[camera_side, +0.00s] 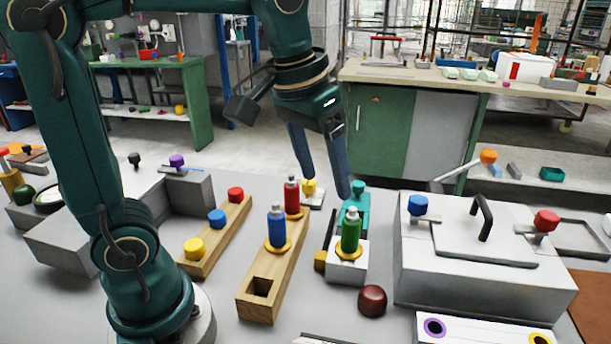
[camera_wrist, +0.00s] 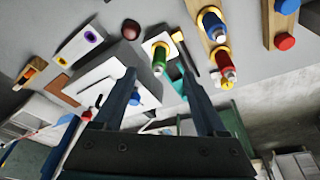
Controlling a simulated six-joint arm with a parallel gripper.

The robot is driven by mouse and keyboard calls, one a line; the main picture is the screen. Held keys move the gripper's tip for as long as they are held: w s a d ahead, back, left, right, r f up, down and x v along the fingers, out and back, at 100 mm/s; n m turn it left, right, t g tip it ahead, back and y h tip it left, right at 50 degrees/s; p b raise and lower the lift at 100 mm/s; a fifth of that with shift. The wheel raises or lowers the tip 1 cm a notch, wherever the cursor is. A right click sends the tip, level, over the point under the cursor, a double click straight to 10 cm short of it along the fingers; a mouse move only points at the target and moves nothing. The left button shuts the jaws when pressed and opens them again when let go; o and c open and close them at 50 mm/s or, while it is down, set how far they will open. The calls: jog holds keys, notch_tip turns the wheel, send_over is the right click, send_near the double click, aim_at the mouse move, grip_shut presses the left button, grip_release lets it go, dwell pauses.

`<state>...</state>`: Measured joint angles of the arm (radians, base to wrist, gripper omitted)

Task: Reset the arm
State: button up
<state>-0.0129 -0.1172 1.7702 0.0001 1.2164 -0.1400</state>
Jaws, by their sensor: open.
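My gripper (camera_side: 322,190) hangs from the arm in the upper middle of the side view, with its two blue fingers apart and nothing between them. In the wrist view my gripper (camera_wrist: 163,82) also shows its fingers spread. Below it stand a red bottle (camera_side: 291,197) and a blue bottle (camera_side: 277,228) in a wooden block (camera_side: 255,302), which has an empty square hole at its near end. A green bottle (camera_side: 350,232) stands on a small white block (camera_side: 346,270) to the right. The fingers appear above and behind the bottles, apart from them.
A large white box (camera_side: 480,265) with a black handle, a blue knob and a red knob stands at right. A dark red ball (camera_side: 372,301) lies in front. A wooden strip (camera_side: 222,243) with yellow, blue and red knobs is at left. A grey block (camera_side: 75,240) is further left.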

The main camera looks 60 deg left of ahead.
jog(key=s+f+m+t, duration=0.1)
jog(key=s+f, duration=0.3)
jog(key=s, duration=0.5)
jog(key=shift+d+f+m+t, duration=0.15)
jog(key=shift+f+m+t, duration=0.25)
jog(key=shift+t, duration=0.3)
